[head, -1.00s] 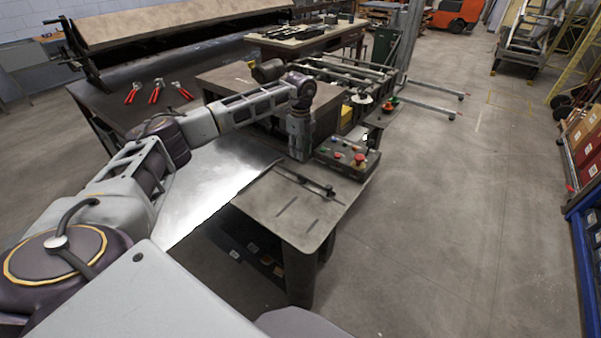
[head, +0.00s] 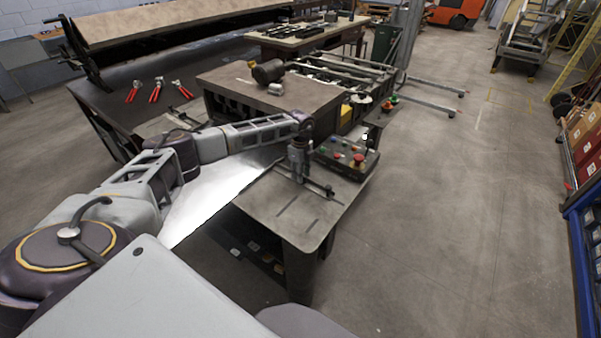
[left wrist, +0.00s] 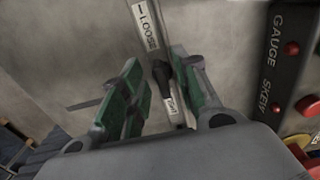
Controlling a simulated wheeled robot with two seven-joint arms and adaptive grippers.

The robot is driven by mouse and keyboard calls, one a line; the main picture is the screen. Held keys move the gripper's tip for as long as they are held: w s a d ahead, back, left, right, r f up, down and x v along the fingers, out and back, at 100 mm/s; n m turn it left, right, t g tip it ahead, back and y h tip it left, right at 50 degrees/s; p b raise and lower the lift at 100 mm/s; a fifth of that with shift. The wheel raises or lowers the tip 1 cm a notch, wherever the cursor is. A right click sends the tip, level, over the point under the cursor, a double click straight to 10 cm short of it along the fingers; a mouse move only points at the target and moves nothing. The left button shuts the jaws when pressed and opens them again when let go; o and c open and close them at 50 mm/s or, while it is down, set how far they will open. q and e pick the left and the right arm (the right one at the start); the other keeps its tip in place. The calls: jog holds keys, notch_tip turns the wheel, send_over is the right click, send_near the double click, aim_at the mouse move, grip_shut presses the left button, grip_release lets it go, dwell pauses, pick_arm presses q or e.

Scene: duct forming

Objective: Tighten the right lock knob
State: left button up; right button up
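A dark gauge bar (head: 318,187) lies across the grey table plate (head: 285,215), with a small knob (head: 329,191) at its right end. My left gripper (head: 299,178) points down over the bar, left of that end knob. In the left wrist view my left gripper (left wrist: 155,100) is open, with green pads on both fingers. A black knob lever (left wrist: 162,78) shows between the fingers, with a gap to the left finger; contact with the right finger is unclear. A LOOSE label (left wrist: 146,25) and a TIGHT label (left wrist: 171,106) sit by it. My right gripper is out of view.
A control box (head: 347,157) with coloured buttons stands close to the right of the gripper; its GAUGE SKEW panel (left wrist: 285,70) shows in the left wrist view. A shiny metal sheet (head: 215,190) lies to the left. Red-handled pliers (head: 155,91) lie on the far bench.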

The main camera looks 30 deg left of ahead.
pick_arm(q)
jog(key=shift+f, duration=0.1)
jog(key=shift+c, duration=0.3)
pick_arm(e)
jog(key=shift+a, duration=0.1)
pick_arm(q)
grip_shut()
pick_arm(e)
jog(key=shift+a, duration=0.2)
